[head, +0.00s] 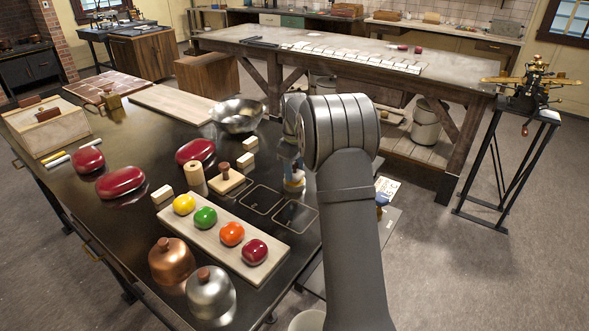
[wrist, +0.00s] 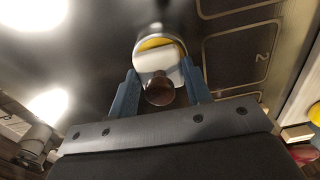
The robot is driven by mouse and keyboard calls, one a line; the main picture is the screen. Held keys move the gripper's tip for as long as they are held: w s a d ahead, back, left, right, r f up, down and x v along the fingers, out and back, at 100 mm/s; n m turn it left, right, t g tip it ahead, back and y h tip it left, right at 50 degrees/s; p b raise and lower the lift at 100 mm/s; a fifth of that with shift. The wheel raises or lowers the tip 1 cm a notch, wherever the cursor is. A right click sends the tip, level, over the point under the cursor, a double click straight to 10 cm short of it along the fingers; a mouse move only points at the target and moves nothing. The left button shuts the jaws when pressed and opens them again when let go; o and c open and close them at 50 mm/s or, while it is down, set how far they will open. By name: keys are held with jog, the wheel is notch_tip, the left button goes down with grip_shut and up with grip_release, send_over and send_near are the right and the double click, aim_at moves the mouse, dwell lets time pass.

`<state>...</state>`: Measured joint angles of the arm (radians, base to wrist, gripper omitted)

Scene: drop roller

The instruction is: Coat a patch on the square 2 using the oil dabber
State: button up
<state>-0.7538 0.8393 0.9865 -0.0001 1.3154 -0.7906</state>
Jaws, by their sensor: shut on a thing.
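My gripper (wrist: 160,85) has its blue fingers closed on the brown knob (wrist: 160,91) of the oil dabber. The dabber's pale base (wrist: 155,61) shows beyond the knob. A round white-rimmed dish with yellow inside (wrist: 157,43) lies right behind it; I cannot tell whether they touch. In the head view my gripper (head: 292,168) is low over the dark table, with a white and yellow shape (head: 295,184) under it. Square 2 (wrist: 236,57), an outline on the dark top, is right of my gripper in the wrist view. Another outlined square (wrist: 228,6) lies above it.
Two outlined squares show left of my arm. A wooden board (head: 218,222) holds yellow, green, orange and red round pieces. A wooden-knobbed block (head: 227,179), small pale blocks (head: 245,160) and a metal bowl (head: 238,115) stand nearby. Copper (head: 171,262) and silver (head: 211,293) domes stand in front.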

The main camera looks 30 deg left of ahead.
aim_at(294, 163)
jog(key=shift+f, duration=0.6)
dwell(1.1)
jog(key=shift+r, duration=0.1)
jog(key=shift+r, duration=3.45)
